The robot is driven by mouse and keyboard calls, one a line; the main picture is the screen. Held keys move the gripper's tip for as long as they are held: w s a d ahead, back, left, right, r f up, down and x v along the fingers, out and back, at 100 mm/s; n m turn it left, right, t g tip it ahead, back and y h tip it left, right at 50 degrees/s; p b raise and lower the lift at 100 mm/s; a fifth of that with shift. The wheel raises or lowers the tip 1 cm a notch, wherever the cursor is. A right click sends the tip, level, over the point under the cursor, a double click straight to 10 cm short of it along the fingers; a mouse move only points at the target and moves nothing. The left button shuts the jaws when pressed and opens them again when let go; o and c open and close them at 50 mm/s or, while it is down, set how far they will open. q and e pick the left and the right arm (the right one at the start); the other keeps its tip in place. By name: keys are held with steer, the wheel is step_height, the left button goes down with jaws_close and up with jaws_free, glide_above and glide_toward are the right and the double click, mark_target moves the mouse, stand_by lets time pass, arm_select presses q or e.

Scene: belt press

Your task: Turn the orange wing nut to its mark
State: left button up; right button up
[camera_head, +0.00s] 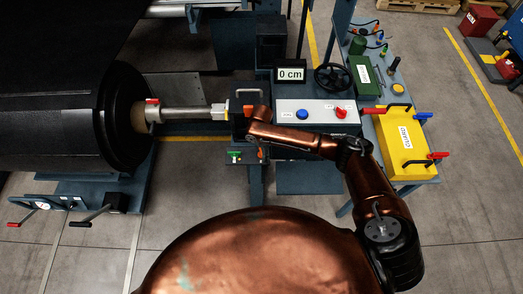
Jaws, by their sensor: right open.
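My right arm comes in from the lower right, and its copper forearm reaches left across the front of the control panel. My right gripper (247,106) is at the end of this arm, beside the dark block at the end of the shaft. Its fingers are small and dark here, and nothing shows held in them. A small orange part (261,153), which may be the wing nut, shows just below the forearm, next to a green fitting (235,154). Its mark cannot be made out. My left gripper is not in view.
A grey control panel (318,107) has a blue button, a red knob, a "0 cm" display (291,74) and a black handwheel (333,77). A yellow case (391,153) with red and blue handles stands right. A big black roller (60,120) on a metal shaft (183,113) fills the left.

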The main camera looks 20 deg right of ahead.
steer(key=shift+c, duration=0.5)
steer(key=c, duration=1.1)
steer(key=shift+o, duration=0.2)
